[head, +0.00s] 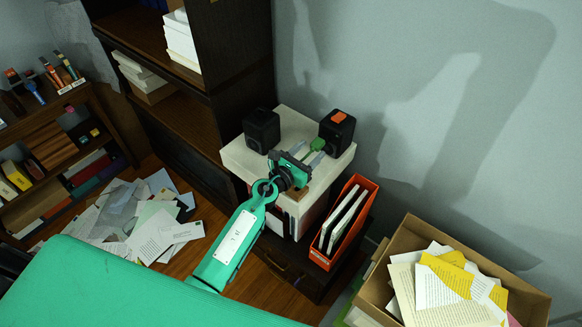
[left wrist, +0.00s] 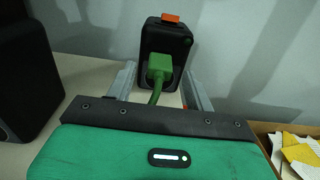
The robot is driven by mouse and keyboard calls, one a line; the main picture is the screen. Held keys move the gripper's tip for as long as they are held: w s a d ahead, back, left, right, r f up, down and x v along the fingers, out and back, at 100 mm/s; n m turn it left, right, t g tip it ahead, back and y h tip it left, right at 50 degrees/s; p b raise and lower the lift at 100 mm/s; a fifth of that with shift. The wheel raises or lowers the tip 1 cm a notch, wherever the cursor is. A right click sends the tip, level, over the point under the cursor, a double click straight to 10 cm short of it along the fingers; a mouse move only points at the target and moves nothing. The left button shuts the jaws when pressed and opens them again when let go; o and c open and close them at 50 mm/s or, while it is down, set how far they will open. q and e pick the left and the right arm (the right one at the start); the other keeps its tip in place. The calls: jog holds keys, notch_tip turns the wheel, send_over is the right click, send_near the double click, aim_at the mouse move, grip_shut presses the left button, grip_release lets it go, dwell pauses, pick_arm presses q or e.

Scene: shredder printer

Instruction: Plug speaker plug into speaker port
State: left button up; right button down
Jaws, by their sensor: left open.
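A black speaker (head: 337,132) with an orange patch on top stands on the white surface. It also shows in the left wrist view (left wrist: 172,42), with a small green mark on its face. The green speaker plug (left wrist: 159,66), with its green cable running toward me, is in front of the speaker's lower face. I cannot tell whether it touches the speaker or sits in a port. In the head view the plug (head: 318,144) is small beside the speaker. My left gripper (head: 308,156) is open, and its grey fingers (left wrist: 160,88) stand either side of the plug, apart from it. My right gripper is not in view.
A second black speaker (head: 262,131) stands to the left on the same white top (head: 290,118). An orange file holder (head: 345,222) and a box of papers (head: 395,250) stand at the right. A dark shelf (head: 240,60) rises behind left. Papers (head: 150,225) litter the floor.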

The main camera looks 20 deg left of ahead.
pick_arm(q)
jog(key=v, duration=0.9)
jog(key=shift+s+a, duration=0.1)
jog(key=shift+s, duration=0.15)
jog(key=shift+s+a+b, duration=0.15)
jog(key=shift+s+b, duration=0.15)
jog(key=shift+s, duration=0.15)
jog(key=shift+r, duration=0.1)
